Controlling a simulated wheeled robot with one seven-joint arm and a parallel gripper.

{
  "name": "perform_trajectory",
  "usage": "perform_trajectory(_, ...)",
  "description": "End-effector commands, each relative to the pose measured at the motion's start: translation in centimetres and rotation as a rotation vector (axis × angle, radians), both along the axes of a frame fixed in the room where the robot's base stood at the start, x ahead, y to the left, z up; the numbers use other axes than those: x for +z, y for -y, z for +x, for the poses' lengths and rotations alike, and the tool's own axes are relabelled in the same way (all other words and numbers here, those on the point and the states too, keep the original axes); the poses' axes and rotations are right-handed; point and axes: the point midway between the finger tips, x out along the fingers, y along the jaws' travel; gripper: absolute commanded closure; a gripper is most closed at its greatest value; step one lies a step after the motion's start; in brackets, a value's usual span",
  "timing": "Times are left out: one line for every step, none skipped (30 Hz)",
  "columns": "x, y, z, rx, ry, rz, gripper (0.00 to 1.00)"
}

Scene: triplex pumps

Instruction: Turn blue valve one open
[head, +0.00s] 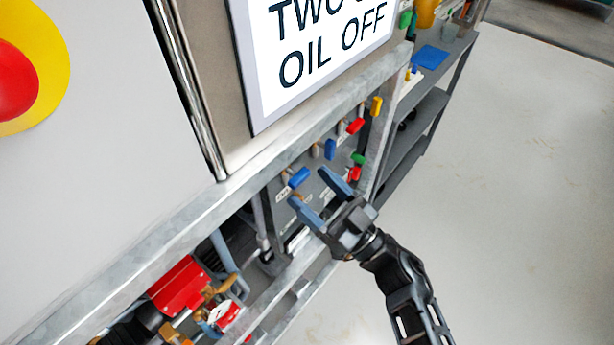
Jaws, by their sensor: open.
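Two blue valve handles show on the grey panel in the head view. One blue handle (299,177) is at the panel's left, with a small white label below it; the label's text is too small to read. The other blue handle (330,149) is further up and right. I cannot tell which one is valve one. My gripper (320,194) is open, its two blue-grey fingers pointing up and left toward the panel. The fingertips lie just below and right of the left blue handle. They look apart from it, and nothing is between them.
Red (355,126), yellow (376,106) and green (358,159) handles sit nearby on the panel. A galvanised frame rail (262,170) runs above it. A red pump (180,285) is lower left. A shelf unit (425,120) stands behind. Floor (520,200) at right is clear.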

Motion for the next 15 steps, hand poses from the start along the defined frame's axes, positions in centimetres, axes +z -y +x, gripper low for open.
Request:
perform_trajectory(0.4,-0.6,0.4,0.002,0.0,0.001,0.23)
perform_trajectory(0.5,-0.9,0.6,0.001,0.0,0.0,0.23)
perform_trajectory(0.7,-1.1,0.9,0.001,0.0,0.0,0.23)
perform_trajectory(0.8,-1.3,1.0,0.0,0.0,0.001,0.23)
perform_trajectory(0.9,-1.5,1.2,0.0,0.0,0.001,0.23)
perform_trajectory(0.9,-1.7,1.3,0.0,0.001,0.001,0.23)
perform_trajectory(1.0,-1.8,1.3,0.0,0.001,0.001,0.23)
perform_trajectory(1.0,-1.8,1.4,0.0,0.0,0.0,0.23)
perform_trajectory(1.0,-1.9,1.5,0.0,0.0,0.0,0.23)
perform_trajectory(1.0,-1.9,1.5,-0.001,0.0,0.0,0.23)
perform_trajectory(1.0,-2.0,1.5,-0.001,0.0,0.0,0.23)
perform_trajectory(1.0,-2.0,1.5,-0.001,0.0,0.0,0.23)
perform_trajectory(1.0,-2.0,1.5,-0.001,0.0,0.0,0.23)
perform_trajectory(1.0,-1.9,1.5,-0.001,0.0,0.0,0.23)
perform_trajectory(1.0,-1.9,1.5,-0.001,0.0,0.0,0.23)
